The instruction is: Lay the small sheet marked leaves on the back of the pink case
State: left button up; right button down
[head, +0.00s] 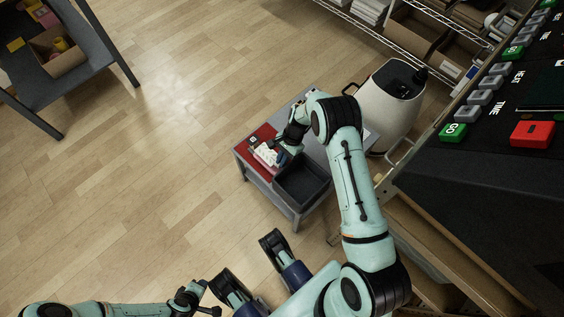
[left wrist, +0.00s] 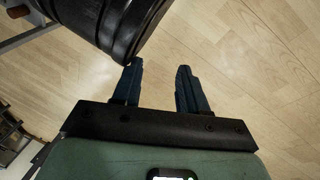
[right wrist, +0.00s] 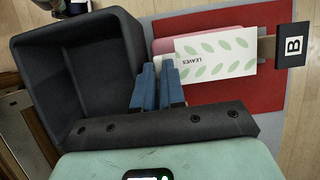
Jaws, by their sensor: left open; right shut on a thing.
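The small white sheet marked LEAVES (right wrist: 220,55), with green leaf prints, is in the right wrist view. It lies over the pink case (right wrist: 161,46), which shows only along its left and upper edges. My right gripper (right wrist: 158,73) is shut on the sheet's left end. Whether the sheet touches the case all over, I cannot tell. In the head view the sheet (head: 265,154) is a small pale patch beside my right gripper (head: 283,157). My left gripper (left wrist: 160,80) is open and empty above the floor, far from the table.
The case is on a red mat (right wrist: 225,100) on a small grey table (head: 242,160). A dark open bin (right wrist: 75,75) stands left of it in the right wrist view. A white barrel-shaped container (head: 385,105) stands behind the table.

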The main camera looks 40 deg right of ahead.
notch_tip(320, 180, down, 3)
jog(key=shift+r+b, duration=0.1)
jog(key=shift+b, duration=0.2)
pick_arm(q)
jog(key=shift+s+a+f+g, duration=0.1)
jog(key=shift+s+f+g, duration=0.2)
jog(key=shift+s+f, duration=0.45)
jog(key=shift+s, duration=0.1)
pick_arm(e)
jog(key=c, duration=1.5)
grip_release()
pick_arm(q)
jog(key=shift+s+f, duration=0.15)
